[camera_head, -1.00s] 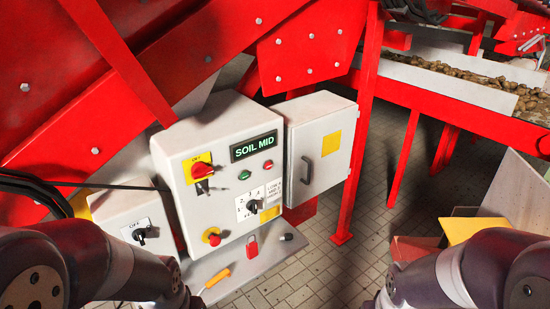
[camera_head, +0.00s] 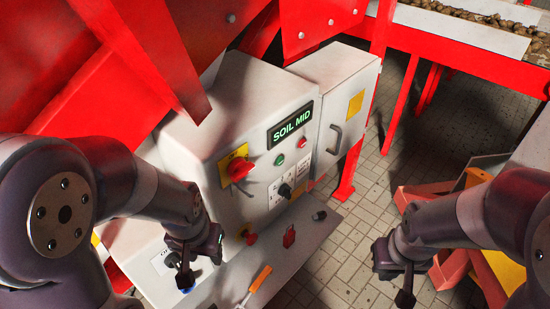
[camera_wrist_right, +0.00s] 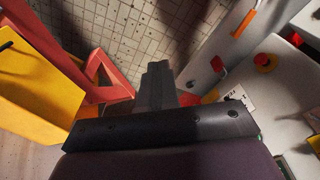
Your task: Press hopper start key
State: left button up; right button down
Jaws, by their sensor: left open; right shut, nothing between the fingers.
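The white control box (camera_head: 222,140) stands in the middle of the head view, with a lit display (camera_head: 291,124) reading SOIL MID. Below the display are a green button (camera_head: 279,160) and a small red button (camera_head: 302,143). A red rotary switch on yellow (camera_head: 238,168) is at the left, a black selector knob (camera_head: 285,190) is lower down. My left gripper (camera_head: 187,276) is open, in front of the lower left of the box. My right gripper (camera_head: 405,298) is shut and empty, apart from the box at the right; its fingers show in the right wrist view (camera_wrist_right: 158,82).
A cabinet with a handle (camera_head: 335,139) adjoins the box. Red beams (camera_head: 150,60) overhang at left. An orange and yellow container (camera_head: 470,265) lies near my right arm.

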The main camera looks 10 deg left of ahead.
aim_at(280, 161)
pick_arm(q)
jog(key=shift+s+d+r, duration=0.15)
jog(key=shift+d+r, duration=0.05)
jog(key=shift+r, duration=0.05)
pick_arm(e)
jog(key=w+a+f+n+t+y, duration=0.1)
jog(key=w+a+f+n+t, duration=0.1)
jog(key=w, duration=0.6)
jog(key=w+a+f+n+t, duration=0.1)
jog(key=w+a+n+t, duration=0.4)
jog(key=w+a+t, duration=0.2)
jog(key=w+a+f+n+t+y, duration=0.1)
jog(key=w+a+n+t, duration=0.3)
jog(key=w+t, duration=0.4)
jog(key=shift+w+a+f+y, duration=0.35)
jog(key=shift+w+f, duration=0.1)
jog(key=shift+f, duration=0.35)
pick_arm(q)
jog(key=shift+a, duration=0.1)
pick_arm(e)
jog(key=shift+w+a, duration=0.1)
jog(key=shift+a, duration=0.05)
pick_arm(q)
jog(key=shift+f+b, duration=1.55)
jog(key=shift+f, duration=0.25)
pick_arm(e)
jog(key=w+a, duration=0.5)
jog(key=a, duration=0.2)
